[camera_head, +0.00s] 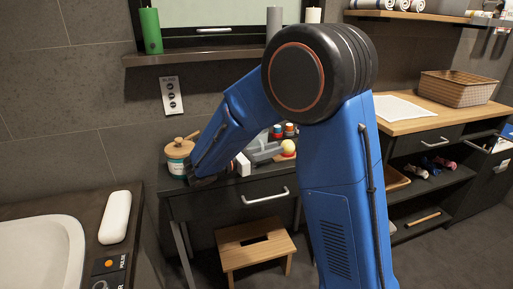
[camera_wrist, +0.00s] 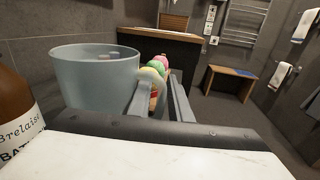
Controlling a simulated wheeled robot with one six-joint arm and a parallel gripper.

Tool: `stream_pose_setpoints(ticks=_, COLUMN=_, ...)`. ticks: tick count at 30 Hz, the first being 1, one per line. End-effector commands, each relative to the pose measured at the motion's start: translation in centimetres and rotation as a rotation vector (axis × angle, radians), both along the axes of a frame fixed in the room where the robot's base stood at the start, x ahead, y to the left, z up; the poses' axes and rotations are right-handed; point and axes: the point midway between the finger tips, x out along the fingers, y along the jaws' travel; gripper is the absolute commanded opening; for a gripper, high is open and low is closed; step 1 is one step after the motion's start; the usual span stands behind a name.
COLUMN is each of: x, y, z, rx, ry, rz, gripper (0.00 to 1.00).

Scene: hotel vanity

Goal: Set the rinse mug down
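The rinse mug (camera_wrist: 92,80), pale grey-blue, stands out at the left of the wrist view. It looks upright and its open rim shows. My arm and gripper cover much of that spot, so the mug cannot be made out clearly there. Whether the fingers are closed on the handle, and whether the mug's base touches the top, is hidden.
A brown labelled bottle (camera_wrist: 14,115) is close left of the mug. Stacked coloured balls (camera_wrist: 157,72) lie beyond my fingers; a yellow one (camera_head: 288,147) shows in the head view. A wooden-lidded jar (camera_head: 179,158) stands at the vanity's left end. A stool (camera_head: 256,241) is below.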

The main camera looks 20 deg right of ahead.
Motion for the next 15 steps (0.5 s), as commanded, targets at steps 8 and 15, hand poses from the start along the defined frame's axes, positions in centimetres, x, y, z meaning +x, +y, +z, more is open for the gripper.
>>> stream_pose_setpoints(ticks=8, x=0.04, y=-0.2, z=0.0, rx=0.0, ry=0.0, rz=0.0, gripper=0.08)
stream_pose_setpoints(ticks=15, x=0.04, y=-0.17, z=0.01, rx=0.0, ry=0.0, rz=0.0, gripper=0.0)
